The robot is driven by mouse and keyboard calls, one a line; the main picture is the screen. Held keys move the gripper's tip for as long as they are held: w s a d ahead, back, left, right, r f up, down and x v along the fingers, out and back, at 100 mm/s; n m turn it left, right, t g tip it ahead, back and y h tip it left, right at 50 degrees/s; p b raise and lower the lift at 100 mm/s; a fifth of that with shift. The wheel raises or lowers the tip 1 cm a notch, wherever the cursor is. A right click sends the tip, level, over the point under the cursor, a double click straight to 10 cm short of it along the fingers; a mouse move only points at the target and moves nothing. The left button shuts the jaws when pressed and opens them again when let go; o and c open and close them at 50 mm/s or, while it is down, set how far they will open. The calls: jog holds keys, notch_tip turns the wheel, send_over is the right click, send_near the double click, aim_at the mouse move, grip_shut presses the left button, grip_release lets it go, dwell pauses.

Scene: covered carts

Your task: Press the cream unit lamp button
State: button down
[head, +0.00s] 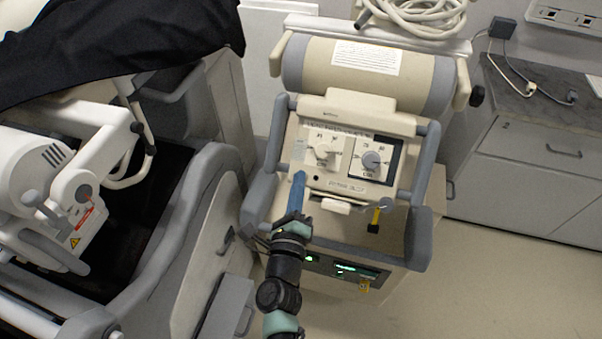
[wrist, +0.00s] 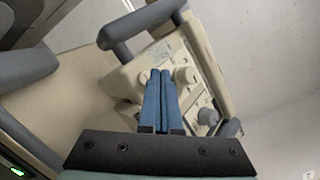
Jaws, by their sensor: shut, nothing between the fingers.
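The cream unit (head: 350,115) stands in the middle of the head view, with a sloped control panel on top. The panel carries a white knob (head: 322,150) on the left and a grey knob (head: 371,160) on the right. My gripper (head: 298,178) is shut and empty, its blue fingers at the panel's lower left edge. In the wrist view the closed fingertips (wrist: 160,74) lie over the panel (wrist: 140,72), beside a round cream knob (wrist: 187,75). I cannot tell whether they touch it. I cannot make out which control is the lamp button.
Grey handle bars (head: 421,160) frame the panel on both sides. A yellow-and-black tag (head: 375,220) hangs at the front. A white-and-grey machine under a black cover (head: 130,40) stands left. Open floor (head: 500,285) lies at right.

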jog(key=shift+f, duration=0.1)
jog(key=shift+w+d+f+b, duration=0.1)
jog(key=shift+w+f+b, duration=0.05)
jog(key=shift+w+b, duration=0.2)
jog(key=shift+w+d+f+b, duration=0.1)
jog(key=shift+w+f+b, duration=0.1)
jog(key=shift+f+b, duration=0.25)
dwell(0.8)
jog(key=shift+r, duration=0.25)
jog(key=shift+s+a+r+p, duration=0.2)
jog(key=shift+s+r+p, duration=0.25)
jog(key=shift+s+p, duration=0.2)
jog(key=shift+r, duration=0.1)
jog(key=shift+s+a+r+p, duration=0.3)
jog(key=shift+s+r+p, duration=0.55)
jog(key=shift+p, duration=0.2)
jog(key=shift+s+a+r+p, duration=0.25)
jog(key=shift+s+r+p, duration=0.55)
jog(key=shift+p, duration=0.25)
